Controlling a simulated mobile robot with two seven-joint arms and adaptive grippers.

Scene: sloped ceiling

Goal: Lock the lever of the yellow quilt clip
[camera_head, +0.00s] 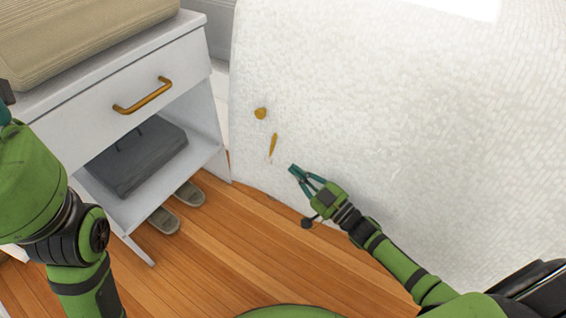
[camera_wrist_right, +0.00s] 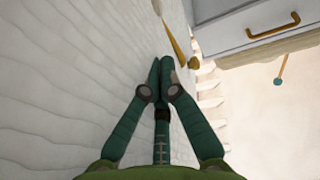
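The yellow quilt clip is on the white quilt in the head view, as a rounded knob (camera_head: 261,113) with a slim pointed lever (camera_head: 273,145) below it. In the right wrist view the lever (camera_wrist_right: 174,38) shows beyond the fingertips, with the knob (camera_wrist_right: 193,62) near it. My right gripper (camera_head: 293,169) is below and right of the lever, apart from it in the head view. Its green fingertips (camera_wrist_right: 161,64) are together, with nothing seen between them. My left arm is at the left edge; only a sliver of its gripper (camera_head: 4,110) shows, its fingers cut off.
The white quilt (camera_head: 400,120) hangs along the right side, close to my right gripper. A white nightstand (camera_head: 130,85) with a brass handle stands at left, holding a dark case (camera_head: 137,155). Slippers (camera_head: 165,219) lie on the wooden floor below it.

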